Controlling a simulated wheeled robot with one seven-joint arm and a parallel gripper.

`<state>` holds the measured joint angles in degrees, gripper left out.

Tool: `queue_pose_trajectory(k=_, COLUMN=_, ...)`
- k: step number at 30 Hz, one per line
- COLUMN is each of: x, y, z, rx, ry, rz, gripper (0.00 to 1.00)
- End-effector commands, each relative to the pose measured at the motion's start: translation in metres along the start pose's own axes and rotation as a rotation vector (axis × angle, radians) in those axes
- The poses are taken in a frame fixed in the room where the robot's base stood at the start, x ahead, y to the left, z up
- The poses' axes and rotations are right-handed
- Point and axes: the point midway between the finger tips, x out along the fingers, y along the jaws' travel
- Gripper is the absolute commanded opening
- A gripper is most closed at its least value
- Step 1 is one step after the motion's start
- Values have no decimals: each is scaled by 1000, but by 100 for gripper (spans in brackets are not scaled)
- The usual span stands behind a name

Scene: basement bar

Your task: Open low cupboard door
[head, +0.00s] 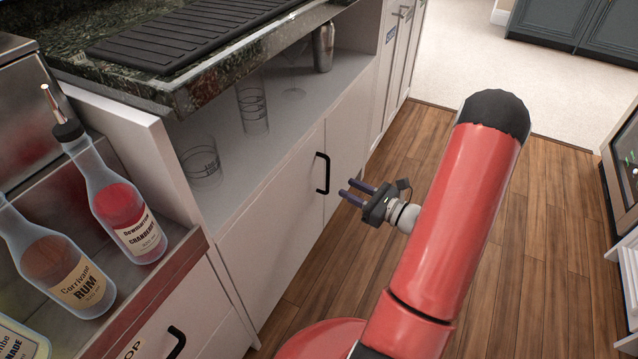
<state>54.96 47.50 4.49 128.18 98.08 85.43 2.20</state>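The low cupboard has two white doors under an open shelf. The nearer door (275,230) bears a black bar handle (322,173) near its far upper edge, and the farther door (346,150) stands beside it. Both doors look shut. My gripper (346,193) points left toward the nearer door, just right of and slightly below the handle in the picture. Its two dark fingers are apart with nothing between them. It looks clear of the handle, though the exact distance is hard to tell. Any handle on the farther door is not visible.
Glasses (252,108) and a metal shaker (323,47) stand on the open shelf (285,125). A cranberry bottle (125,210) and a rum bottle (62,270) stand in a rack at left. Another black handle (176,342) is at lower left. The wooden floor (530,240) is clear.

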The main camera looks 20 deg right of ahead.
Motion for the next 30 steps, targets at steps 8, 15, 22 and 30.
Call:
queue_pose_trajectory(k=8, x=14, y=-10, z=-10, rx=31, ry=-14, rz=-52, gripper=31)
queue_pose_trajectory(k=15, x=52, y=-12, z=-10, rx=30, ry=-12, rz=-52, gripper=31)
queue_pose_trajectory(k=22, x=71, y=-13, z=-9, rx=30, ry=-11, rz=-52, gripper=31)
queue_pose_trajectory(k=30, x=72, y=-13, z=-9, rx=30, ry=-11, rz=-53, gripper=30)
